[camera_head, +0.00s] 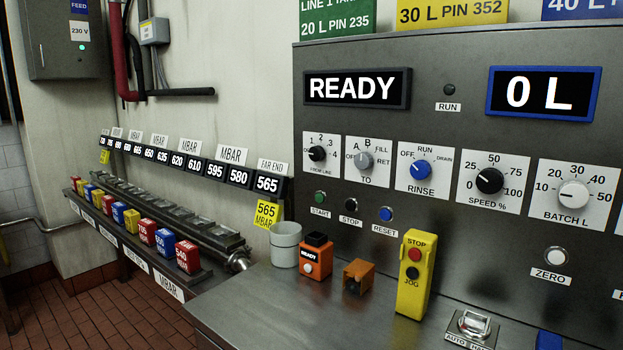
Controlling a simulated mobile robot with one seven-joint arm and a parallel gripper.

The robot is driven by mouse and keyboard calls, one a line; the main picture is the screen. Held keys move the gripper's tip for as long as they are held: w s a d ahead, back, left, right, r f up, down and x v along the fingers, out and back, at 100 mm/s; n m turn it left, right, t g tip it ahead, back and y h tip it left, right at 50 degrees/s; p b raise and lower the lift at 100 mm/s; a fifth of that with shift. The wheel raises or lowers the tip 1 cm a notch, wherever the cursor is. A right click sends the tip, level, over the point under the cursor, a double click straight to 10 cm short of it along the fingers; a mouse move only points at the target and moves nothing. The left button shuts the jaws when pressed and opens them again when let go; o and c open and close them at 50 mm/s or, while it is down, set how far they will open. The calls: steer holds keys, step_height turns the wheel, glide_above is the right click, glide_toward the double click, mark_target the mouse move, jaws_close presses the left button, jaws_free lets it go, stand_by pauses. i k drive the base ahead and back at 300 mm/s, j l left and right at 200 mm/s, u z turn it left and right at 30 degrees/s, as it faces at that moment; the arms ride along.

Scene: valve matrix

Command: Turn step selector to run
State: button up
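The knob with a RUN position is the blue knob (420,169) on a white plate marked OFF, RUN, DRAIN and RINSE, on the grey metal panel (440,85). RUN is at the top of its plate, OFF at the left, DRAIN at the right. I cannot tell for sure which mark its pointer faces. No plate that I can read says "step". The display (357,88) reads READY. A small dark lamp (449,89) labelled RUN sits right of it. My gripper is not in view.
Neighbouring knobs are grey (364,160) at left and black (489,181) at right. On the steel counter (300,320) below stand a grey cup (285,244), an orange box (316,257) and a yellow STOP/JOG pendant (414,275). The space before the blue knob looks clear.

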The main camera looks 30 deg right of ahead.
mark_target(421, 169)
steer(key=k+j, duration=0.1)
steer(key=k, duration=0.25)
steer(key=k+z, duration=0.2)
steer(key=z, duration=0.15)
steer(key=k+z, duration=0.2)
steer(key=z, duration=1.2)
steer(key=u, duration=1.5)
steer(key=i+l+u, duration=0.25)
steer(key=l, duration=0.2)
steer(key=i+j, duration=0.05)
